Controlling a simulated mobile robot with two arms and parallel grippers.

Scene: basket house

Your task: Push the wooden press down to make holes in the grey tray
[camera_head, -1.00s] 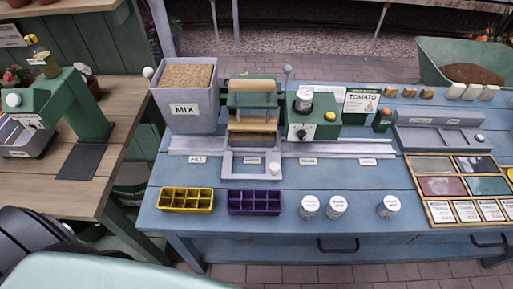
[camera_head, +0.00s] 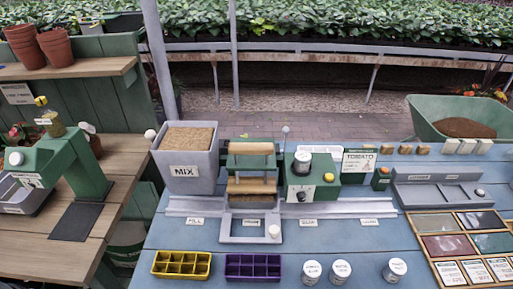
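The wooden press stands at the back of the blue bench, with a green frame, a wooden top bar (camera_head: 251,149) and a wooden block (camera_head: 252,187) lower down. A grey frame-like tray (camera_head: 231,239) with a white knob (camera_head: 274,231) sits on the grey rail below and in front of the press. The tray's back part is hidden under the press, so I cannot tell whether it has soil or holes. Neither of my grippers is in view.
A grey MIX bin (camera_head: 184,172) stands left of the press and a green machine (camera_head: 312,178) stands right. A yellow cell tray (camera_head: 181,264), a purple cell tray (camera_head: 253,266) and several white-lidded jars (camera_head: 340,271) line the front. A wheelbarrow (camera_head: 428,124) stands behind at right.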

